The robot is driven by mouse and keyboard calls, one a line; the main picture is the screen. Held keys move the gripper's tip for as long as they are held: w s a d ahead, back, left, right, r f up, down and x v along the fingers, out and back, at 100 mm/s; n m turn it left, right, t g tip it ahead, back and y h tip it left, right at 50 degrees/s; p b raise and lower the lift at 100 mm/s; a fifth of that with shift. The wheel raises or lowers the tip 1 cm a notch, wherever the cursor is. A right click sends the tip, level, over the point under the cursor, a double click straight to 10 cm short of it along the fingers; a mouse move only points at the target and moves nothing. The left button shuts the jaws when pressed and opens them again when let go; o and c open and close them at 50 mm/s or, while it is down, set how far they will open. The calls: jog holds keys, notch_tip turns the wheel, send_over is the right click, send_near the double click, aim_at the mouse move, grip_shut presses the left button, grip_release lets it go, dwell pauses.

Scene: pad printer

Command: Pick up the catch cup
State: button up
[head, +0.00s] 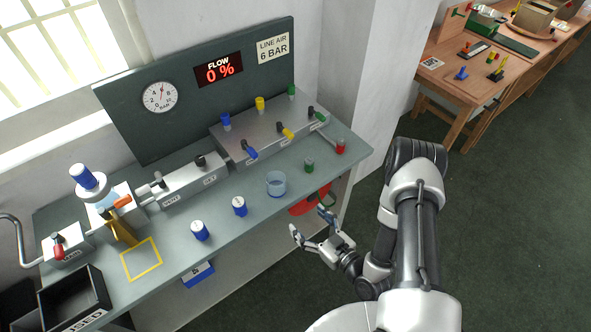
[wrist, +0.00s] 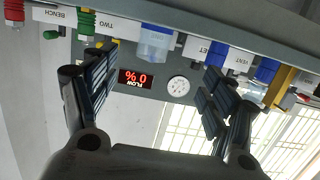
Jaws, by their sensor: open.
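The catch cup, taken to be the clear bluish open cup (head: 276,184), stands upright on the grey-green bench top (head: 225,240), near its front edge. In the wrist view, which is upside down, the cup (wrist: 156,42) shows at the top, between and beyond the fingers. My gripper (head: 309,221) is open and empty. It is in front of the bench's front edge, apart from the cup, with its fingers towards the bench.
Two blue-and-white bottles (head: 239,206) stand left of the cup. A green-topped item (head: 309,165) and a red-topped item (head: 340,147) stand right. A valve block (head: 265,130) is behind. A red object (head: 310,202) is below the bench edge.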

jog(key=b, duration=0.2)
send_near(282, 191)
jog(key=x, duration=0.6)
jog(key=shift+s+a+f, duration=0.2)
jog(key=shift+a+f, duration=0.15)
jog(key=b+x, duration=0.1)
jog(key=x, duration=0.1)
jog(key=b+x, duration=0.1)
jog(key=x, duration=0.2)
jog(key=shift+w+d+r, duration=0.1)
jog(key=shift+w+d, duration=0.05)
jog(key=shift+w, duration=0.35)
jog(key=shift+c, duration=0.5)
jog(key=c, duration=0.9)
jog(key=shift+o, duration=0.2)
jog(key=shift+r, duration=0.1)
